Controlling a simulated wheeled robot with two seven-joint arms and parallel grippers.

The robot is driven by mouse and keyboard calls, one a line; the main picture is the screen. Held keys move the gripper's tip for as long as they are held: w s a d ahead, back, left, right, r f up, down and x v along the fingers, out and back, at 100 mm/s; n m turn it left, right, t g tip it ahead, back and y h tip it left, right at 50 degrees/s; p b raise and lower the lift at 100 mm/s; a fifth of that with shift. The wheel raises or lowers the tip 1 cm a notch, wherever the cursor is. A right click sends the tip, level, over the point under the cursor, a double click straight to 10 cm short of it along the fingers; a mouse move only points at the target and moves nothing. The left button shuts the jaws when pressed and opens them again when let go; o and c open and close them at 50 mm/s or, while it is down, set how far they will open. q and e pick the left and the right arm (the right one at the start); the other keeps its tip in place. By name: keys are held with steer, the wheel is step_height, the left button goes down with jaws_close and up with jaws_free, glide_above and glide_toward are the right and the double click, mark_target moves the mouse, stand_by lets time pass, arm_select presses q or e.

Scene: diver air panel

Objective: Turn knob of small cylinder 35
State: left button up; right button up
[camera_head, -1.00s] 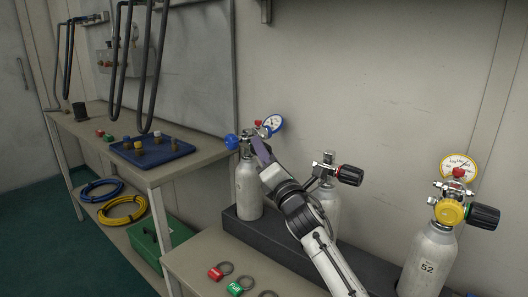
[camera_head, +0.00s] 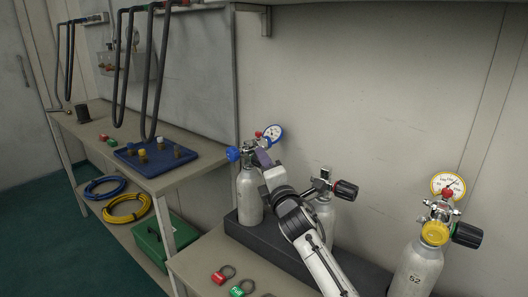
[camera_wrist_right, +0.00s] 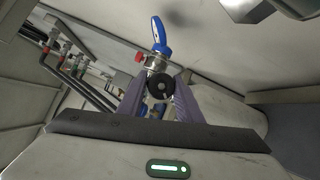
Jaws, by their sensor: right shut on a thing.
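Three small grey cylinders stand in the head view. The left cylinder (camera_head: 249,196) has a blue fitting (camera_head: 233,154) and a blue-rimmed gauge (camera_head: 273,132). I cannot read a number on it. My right gripper (camera_head: 259,158) is at its valve, covering the knob in the head view. In the right wrist view, the round black knob (camera_wrist_right: 159,85) sits between the two purple fingers of the right gripper (camera_wrist_right: 158,88), shut on it. The blue-rimmed gauge also shows there (camera_wrist_right: 158,32). My left gripper is not in view.
The middle cylinder (camera_head: 325,214), partly behind my right arm, has a black knob (camera_head: 346,190). The cylinder marked 52 (camera_head: 417,264) has a yellow fitting and gauge. They stand on a dark rack. Red and green tags (camera_head: 237,291) lie on the bench in front.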

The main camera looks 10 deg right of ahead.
steer(key=shift+r+m+g+p, duration=0.2)
steer(key=shift+m+g+p, duration=0.1)
steer(key=shift+m+p, duration=0.3)
steer(key=shift+f+m+p, duration=0.15)
steer(key=shift+m+p, duration=0.15)
steer(key=shift+p, duration=0.3)
steer(key=shift+f, duration=0.1)
steer(key=o, duration=1)
steer(key=shift+o, duration=0.2)
steer(key=shift+s, duration=0.1)
